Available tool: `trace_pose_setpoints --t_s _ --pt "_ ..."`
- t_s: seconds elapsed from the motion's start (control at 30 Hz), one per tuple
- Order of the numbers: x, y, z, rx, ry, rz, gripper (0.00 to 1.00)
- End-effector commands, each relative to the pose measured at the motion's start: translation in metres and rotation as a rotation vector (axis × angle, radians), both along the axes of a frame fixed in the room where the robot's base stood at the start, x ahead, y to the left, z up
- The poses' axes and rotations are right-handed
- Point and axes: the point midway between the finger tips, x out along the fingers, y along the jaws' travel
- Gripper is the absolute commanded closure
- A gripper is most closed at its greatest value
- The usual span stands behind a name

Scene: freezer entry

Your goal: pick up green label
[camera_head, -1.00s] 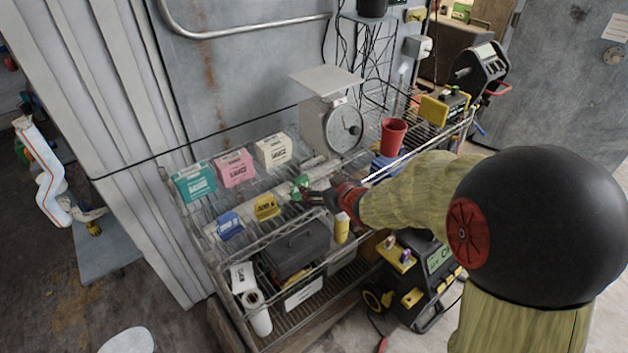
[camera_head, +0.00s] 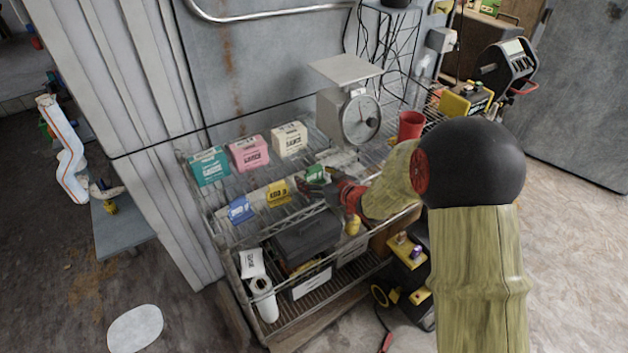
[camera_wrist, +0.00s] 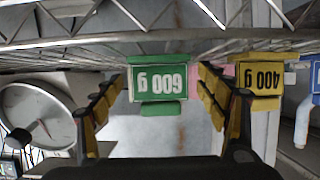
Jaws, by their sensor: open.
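The green label (camera_head: 315,174) sits on the wire shelf, to the right of the yellow label (camera_head: 278,193) and the blue label (camera_head: 240,210). In the wrist view the green label (camera_wrist: 160,80) shows upside down and reads 600 g. My gripper (camera_head: 318,186) is at the green label. In the wrist view my gripper (camera_wrist: 160,98) is open, with one finger on each side of the label and gaps to both. The yellow 400 g label (camera_wrist: 262,78) is just beyond the right finger.
Teal (camera_head: 209,167), pink (camera_head: 249,153) and cream (camera_head: 289,139) boxes stand behind the labels. A dial scale (camera_head: 350,115) and a red cup (camera_head: 410,125) stand at the back right. A dark bin (camera_head: 306,238) is on the lower shelf.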

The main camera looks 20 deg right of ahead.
Motion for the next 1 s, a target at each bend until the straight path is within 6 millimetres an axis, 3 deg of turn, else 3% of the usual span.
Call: trace_pose_setpoints --t_s 0.3,1.0 --pt "0.0088 0.0026 -0.0024 0.000 -0.001 -0.001 0.26" --pt "0.0084 0.0025 -0.0029 0.000 0.000 -0.001 0.66"
